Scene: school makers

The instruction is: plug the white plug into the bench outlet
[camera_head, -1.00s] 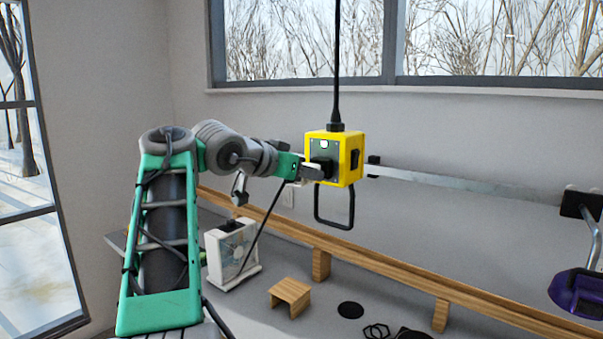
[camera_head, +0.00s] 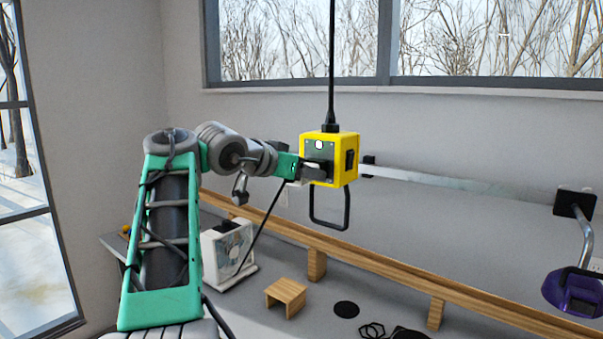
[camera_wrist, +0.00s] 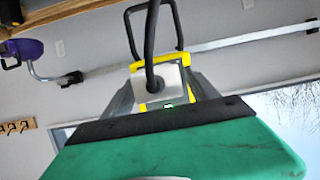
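A yellow outlet box (camera_head: 345,147) hangs on a black cable in front of the back wall, with a dark panel on its near face and a black loop handle below. My gripper (camera_head: 312,171) is at the lower part of that panel, its fingers overlapping the face. In the wrist view my gripper (camera_wrist: 162,90) is shut on the white plug (camera_wrist: 172,76), whose black cord leaves between the grey fingers. The plug is right against the yellow box (camera_wrist: 181,68); its prongs are hidden, so I cannot tell how far in it is.
The cord runs down to a white fan (camera_head: 228,252) on the grey bench (camera_head: 262,317). A small wooden stand (camera_head: 286,292), a black disc (camera_head: 346,309) and a wooden rail (camera_head: 375,266) are there too. A purple lamp (camera_head: 574,292) hangs from a wall arm at right.

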